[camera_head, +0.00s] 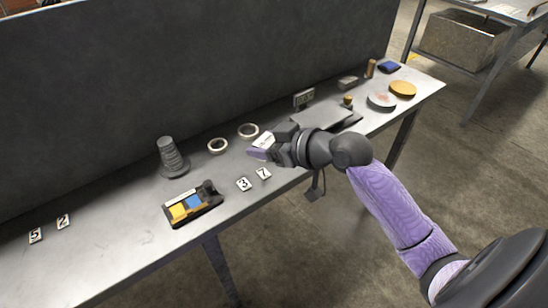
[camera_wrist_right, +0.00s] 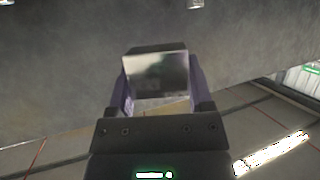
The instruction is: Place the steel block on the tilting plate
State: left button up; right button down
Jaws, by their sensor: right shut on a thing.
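My right gripper (camera_head: 262,147) reaches in from the right over the table and is shut on the steel block (camera_head: 265,140). In the right wrist view the steel block (camera_wrist_right: 155,76) is a shiny grey square face between the purple fingers of the right gripper (camera_wrist_right: 158,88). A flat grey plate (camera_head: 318,117), which looks like the tilting plate, lies just right of and behind the gripper. My arm hides part of its near side, and I cannot tell its tilt. My left gripper is out of view.
A black tray (camera_head: 207,208) with coloured blocks and several number tiles (camera_head: 243,184) lie nearer the front edge. Round discs (camera_head: 402,89) lie at the right end. A dark panel (camera_head: 150,75) backs the table.

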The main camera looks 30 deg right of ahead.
jog(key=w+d+f+m+t+h, duration=0.1)
jog(key=w+d+f+m+h, duration=0.1)
jog(key=w+d+m+h, duration=0.4)
jog(key=f+b, duration=0.1)
jog(key=f, duration=0.2)
jog(key=f+n+y+b, duration=0.1)
jog(key=f+b, duration=0.1)
jog(key=f, duration=0.1)
jog(key=s+f+n+b, duration=0.1)
jog(key=f, duration=0.2)
jog(key=shift+d+f+y+b, duration=0.3)
jog(key=shift+f, duration=0.05)
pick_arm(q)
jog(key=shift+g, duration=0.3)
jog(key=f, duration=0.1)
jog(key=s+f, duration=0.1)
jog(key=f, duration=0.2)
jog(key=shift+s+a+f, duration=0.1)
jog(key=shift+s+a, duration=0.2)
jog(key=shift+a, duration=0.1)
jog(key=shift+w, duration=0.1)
pick_arm(e)
jog(key=shift+f, duration=0.1)
jog(key=shift+c, duration=1.6)
grip_release()
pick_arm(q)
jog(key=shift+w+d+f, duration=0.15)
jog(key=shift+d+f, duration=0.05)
pick_arm(e)
jog(key=o, duration=0.3)
